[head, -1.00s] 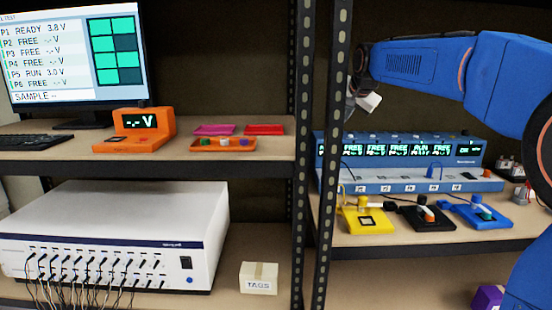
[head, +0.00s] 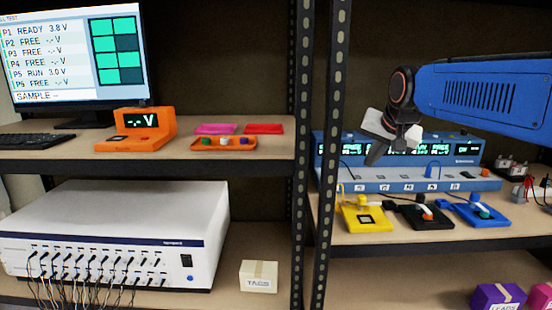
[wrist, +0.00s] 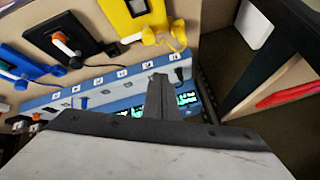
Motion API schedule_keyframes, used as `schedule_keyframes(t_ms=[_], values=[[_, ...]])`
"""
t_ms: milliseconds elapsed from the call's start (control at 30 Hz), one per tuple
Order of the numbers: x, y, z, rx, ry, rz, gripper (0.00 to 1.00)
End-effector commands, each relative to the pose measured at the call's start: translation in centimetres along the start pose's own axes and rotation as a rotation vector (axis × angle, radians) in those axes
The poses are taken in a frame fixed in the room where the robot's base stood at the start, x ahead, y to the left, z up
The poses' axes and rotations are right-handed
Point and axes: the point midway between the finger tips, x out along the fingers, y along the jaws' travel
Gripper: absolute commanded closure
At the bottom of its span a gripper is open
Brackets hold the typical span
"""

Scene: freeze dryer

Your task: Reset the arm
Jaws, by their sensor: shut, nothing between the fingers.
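My blue arm (head: 485,98) reaches in from the right in the head view. My gripper (head: 376,152) hangs at its end, in front of the blue channel unit with green displays on the right shelf. The gripper points down and to the left, shut and empty. In the wrist view, the dark fingers (wrist: 160,97) are together, with nothing between them. The blue unit (wrist: 105,83) passes behind them, and part of its display row is hidden by the gripper. The fingers appear apart from everything around them.
The yellow (head: 364,218), black (head: 428,217) and blue (head: 482,215) fixtures stand in front of the unit. A dark perforated post (head: 330,150) is left of the gripper. A purple box (head: 497,297) sits below right. The left shelf holds an orange meter (head: 135,140).

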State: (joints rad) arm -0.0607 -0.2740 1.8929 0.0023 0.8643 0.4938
Motion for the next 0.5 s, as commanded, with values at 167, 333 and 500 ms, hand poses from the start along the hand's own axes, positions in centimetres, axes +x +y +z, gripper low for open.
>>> schedule_keyframes(t_ms=[167, 333, 500], values=[[-1.5, 4.7, 7.3, -0.100, -0.046, 0.031, 1.00], [-2.2, 8.9, 14.3, -0.195, -0.092, 0.055, 1.00], [-2.3, 13.1, 21.5, -0.291, -0.143, 0.074, 1.00]])
